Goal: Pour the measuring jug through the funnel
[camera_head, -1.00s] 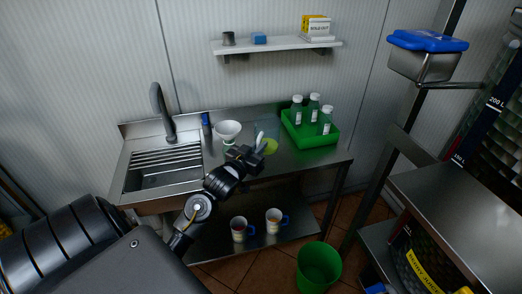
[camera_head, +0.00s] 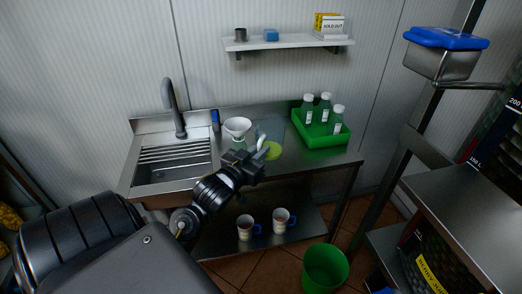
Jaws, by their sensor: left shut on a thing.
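A white funnel (camera_head: 238,126) stands on the steel counter just right of the sink, on what looks like a bottle, mostly hidden behind my gripper. My left gripper (camera_head: 258,163) is shut just in front and to the right of the funnel. It appears to hold the measuring jug (camera_head: 272,151), of which a yellow-green round patch, perhaps its liquid, and a pale handle-like part show. The jug's clear walls are hard to make out, so I cannot tell its tilt or whether it touches the counter. My right gripper is not in view.
A green tray (camera_head: 326,142) with several capped bottles stands right on the counter. A blue item (camera_head: 215,120) and the tap (camera_head: 172,105) are left of the funnel. Two mugs (camera_head: 281,221) stand on the lower shelf. A green bin (camera_head: 325,268) is on the floor.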

